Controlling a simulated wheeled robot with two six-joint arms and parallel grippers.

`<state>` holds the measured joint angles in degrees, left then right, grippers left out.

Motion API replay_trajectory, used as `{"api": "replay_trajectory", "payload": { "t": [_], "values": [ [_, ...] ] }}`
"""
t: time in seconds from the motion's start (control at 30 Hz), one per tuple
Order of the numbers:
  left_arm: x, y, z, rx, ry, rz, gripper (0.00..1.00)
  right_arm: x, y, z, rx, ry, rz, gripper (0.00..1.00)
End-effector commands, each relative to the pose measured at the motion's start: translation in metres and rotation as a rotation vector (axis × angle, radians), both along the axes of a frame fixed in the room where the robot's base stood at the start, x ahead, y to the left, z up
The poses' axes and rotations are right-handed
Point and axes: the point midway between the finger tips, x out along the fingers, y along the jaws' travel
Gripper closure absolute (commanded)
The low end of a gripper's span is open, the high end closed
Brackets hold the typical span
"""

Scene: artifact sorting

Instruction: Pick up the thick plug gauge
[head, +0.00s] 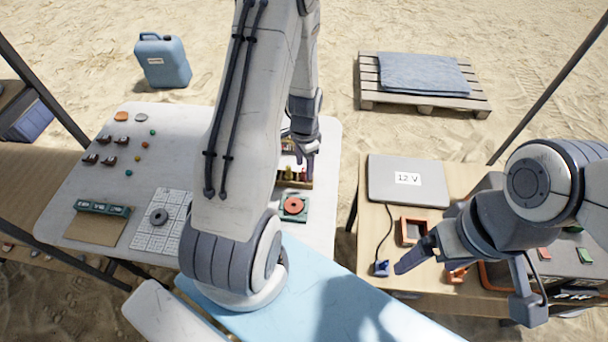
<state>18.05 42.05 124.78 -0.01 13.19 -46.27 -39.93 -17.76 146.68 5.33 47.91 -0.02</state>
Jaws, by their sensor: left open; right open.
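My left gripper (302,162) points down over a small rack (296,184) at the right side of the white table. The rack holds several small upright pieces with yellowish and reddish parts. They are small and partly hidden by the gripper and my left arm, so I cannot tell which one is the thick plug gauge. I see nothing clearly held in the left gripper, and its jaws are open. My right gripper (465,285) is open, with its fingers spread wide above the wooden table on the right.
The white table (75,195) carries a green block with a red ring (293,206), a grey ring (158,216) on a tile grid, and several small pieces. My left arm blocks the middle.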

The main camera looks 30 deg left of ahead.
Motion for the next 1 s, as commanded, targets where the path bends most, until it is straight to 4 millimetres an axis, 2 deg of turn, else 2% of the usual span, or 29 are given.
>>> {"api": "replay_trajectory", "payload": {
  "t": [0.2,0.5,0.63,0.67,1.0],
  "values": [
    [0.001,0.002,-0.028,-0.001,0.002,0.000,0.44,0.000,0.000,0.005,0.000,0.000,0.000,0.11],
    [0.001,0.003,-0.032,0.000,-0.001,0.000,0.44,0.000,0.000,0.005,0.000,0.000,0.000,0.11],
    [0.001,0.003,-0.032,0.000,0.000,0.000,0.93,0.000,0.000,0.005,0.000,0.000,0.000,0.11],
    [0.001,0.003,-0.032,0.000,0.000,0.000,1.00,0.000,0.000,0.005,0.000,0.000,0.000,0.11],
    [0.001,0.003,-0.031,0.000,-0.001,0.000,1.00,0.000,0.000,0.005,0.000,0.000,0.000,0.11]
  ]
}}
